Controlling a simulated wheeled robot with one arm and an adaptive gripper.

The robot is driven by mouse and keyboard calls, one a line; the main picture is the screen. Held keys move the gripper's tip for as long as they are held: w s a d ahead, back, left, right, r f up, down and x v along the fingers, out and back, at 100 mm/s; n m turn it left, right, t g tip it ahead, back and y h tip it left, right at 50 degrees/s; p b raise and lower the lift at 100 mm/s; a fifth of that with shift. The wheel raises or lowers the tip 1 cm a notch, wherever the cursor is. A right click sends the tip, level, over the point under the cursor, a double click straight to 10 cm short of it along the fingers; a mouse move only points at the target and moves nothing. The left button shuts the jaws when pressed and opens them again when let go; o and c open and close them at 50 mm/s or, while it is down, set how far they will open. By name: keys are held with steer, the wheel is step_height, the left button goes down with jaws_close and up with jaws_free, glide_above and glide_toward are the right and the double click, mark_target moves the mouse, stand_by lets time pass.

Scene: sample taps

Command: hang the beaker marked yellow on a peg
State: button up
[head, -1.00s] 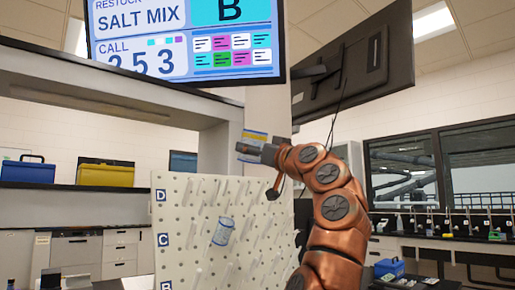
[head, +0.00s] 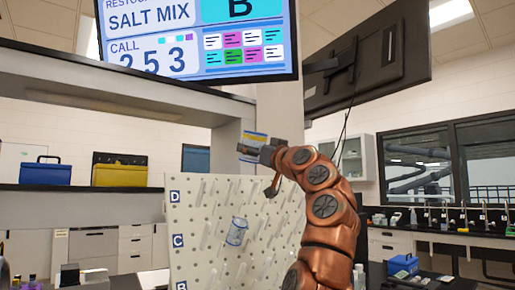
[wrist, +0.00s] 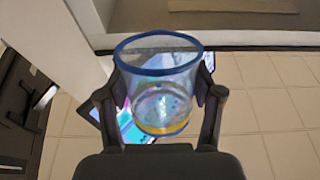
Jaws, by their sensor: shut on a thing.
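The held beaker (wrist: 160,85) is clear with a blue rim and a yellow band at its base. My gripper (wrist: 160,100) is shut on its sides. In the head view my gripper (head: 250,151) is above the pegboard's top edge, with the beaker (head: 254,138) yellow end up, so it seems upside down. The pale pegboard (head: 186,262) has several slanted pegs, with rows lettered D, C and B. The held beaker is apart from the pegs. Another clear beaker with blue marking (head: 236,231) hangs on the board near row C.
A screen (head: 200,40) hangs above the board, and a dark monitor (head: 370,65) is at upper right. Blue (head: 45,173) and yellow (head: 120,172) boxes stand on a left shelf. A bench with bottles (head: 440,215) is at right. Air before the upper pegs looks clear.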

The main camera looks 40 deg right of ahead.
steer(key=a+f+p+x, duration=0.1)
steer(key=p+x, duration=0.3)
steer(key=x, duration=0.2)
steer(key=w+d+f+b, duration=0.1)
steer(key=w+f+b, duration=0.3)
steer(key=f+b, duration=0.5)
steer(key=shift+d+f, duration=0.2)
steer(key=shift+f, duration=1.15)
stand_by(0.7)
steer(key=shift+w, duration=0.15)
stand_by(0.3)
steer(key=o, duration=1.2)
steer(key=v, duration=0.7)
steer(key=shift+s, duration=0.25)
